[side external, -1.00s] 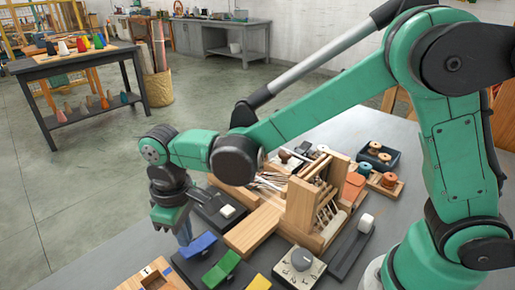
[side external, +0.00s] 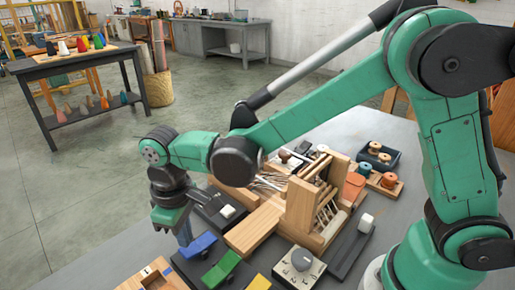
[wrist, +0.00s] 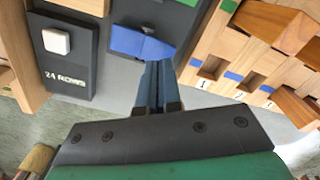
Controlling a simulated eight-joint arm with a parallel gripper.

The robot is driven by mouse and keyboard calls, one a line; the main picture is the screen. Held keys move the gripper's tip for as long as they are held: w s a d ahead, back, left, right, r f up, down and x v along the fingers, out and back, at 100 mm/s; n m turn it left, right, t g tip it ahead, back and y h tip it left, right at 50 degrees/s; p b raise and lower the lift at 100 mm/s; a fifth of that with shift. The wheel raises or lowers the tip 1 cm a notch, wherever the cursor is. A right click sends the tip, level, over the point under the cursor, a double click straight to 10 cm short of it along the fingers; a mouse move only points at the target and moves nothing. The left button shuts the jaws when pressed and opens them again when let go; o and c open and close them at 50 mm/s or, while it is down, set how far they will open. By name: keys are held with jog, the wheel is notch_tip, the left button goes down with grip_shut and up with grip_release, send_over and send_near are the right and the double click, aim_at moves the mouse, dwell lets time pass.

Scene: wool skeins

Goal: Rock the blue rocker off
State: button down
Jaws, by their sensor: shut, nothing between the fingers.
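The blue rocker (side external: 199,246) sits on a dark base at the front of the table, left of a green rocker (side external: 221,269). In the wrist view the blue rocker (wrist: 141,43) lies just beyond my fingertips. My gripper (side external: 184,238) is shut and empty, pointing down beside the blue rocker's far end. In the wrist view the closed fingers of my gripper (wrist: 158,70) reach up to the rocker's near edge. I cannot tell whether they touch it.
A dark block with a white button (wrist: 57,41), marked 24 ROWS, stands beside the rocker. A wooden board with numbered slots (wrist: 212,66) lies on the other side. A box with a dark knob (side external: 300,262) and a wooden loom (side external: 312,205) stand to the right.

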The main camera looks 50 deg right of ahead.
aim_at(191, 249)
jog(key=shift+f, duration=1.3)
dwell(0.4)
jog(key=shift+r, duration=3.55)
jog(key=shift+d+r, duration=0.1)
jog(key=shift+d, duration=0.1)
jog(key=s+d+r+m+t, duration=0.1)
jog(key=s+d+m+t, duration=0.2)
jog(key=d, duration=0.5)
jog(key=s+d+r+m+t, duration=0.2)
jog(key=d+m+t, duration=0.1)
jog(key=d, duration=0.5)
jog(key=shift+s+d+t, duration=0.3)
jog(key=shift+s+t, duration=0.1)
jog(key=shift+t, duration=0.2)
